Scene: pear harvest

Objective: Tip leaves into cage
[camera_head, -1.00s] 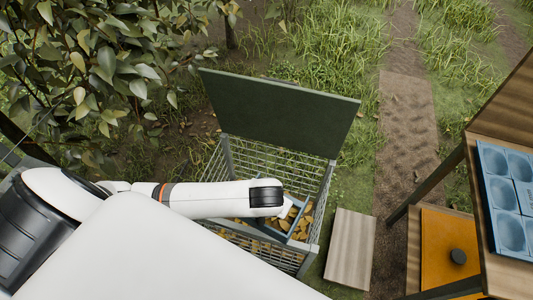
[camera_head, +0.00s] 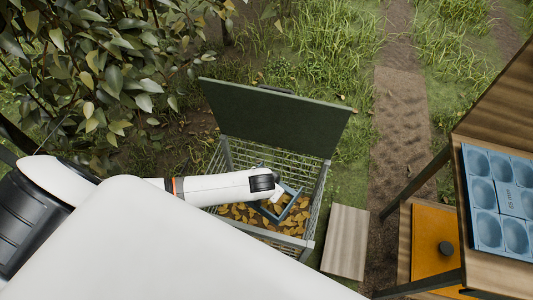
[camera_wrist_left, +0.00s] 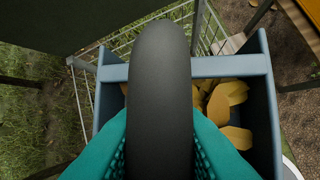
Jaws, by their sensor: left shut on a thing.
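The wire cage (camera_head: 314,215) stands open in the middle of the head view, its dark green lid (camera_head: 275,118) raised at the back. Yellow-brown leaves (camera_head: 238,213) lie spread across its inside. My left gripper (camera_head: 277,194) is over the cage, shut on a blue-grey box (camera_head: 290,190) that looks tilted. In the left wrist view the teal fingers of my gripper (camera_wrist_left: 160,130) close on a dark rounded grip (camera_wrist_left: 160,80), which hides much of the box (camera_wrist_left: 262,100). Several leaves (camera_wrist_left: 228,95) show within the box's outline there; I cannot tell whether they are in it or below. My right gripper is not seen.
A leafy tree (camera_head: 90,60) fills the upper left. A flat board (camera_head: 346,242) lies right of the cage. A wooden stand with a blue moulded tray (camera_head: 486,232) and an orange panel (camera_head: 436,240) is at the right. The dirt path (camera_head: 400,130) is clear.

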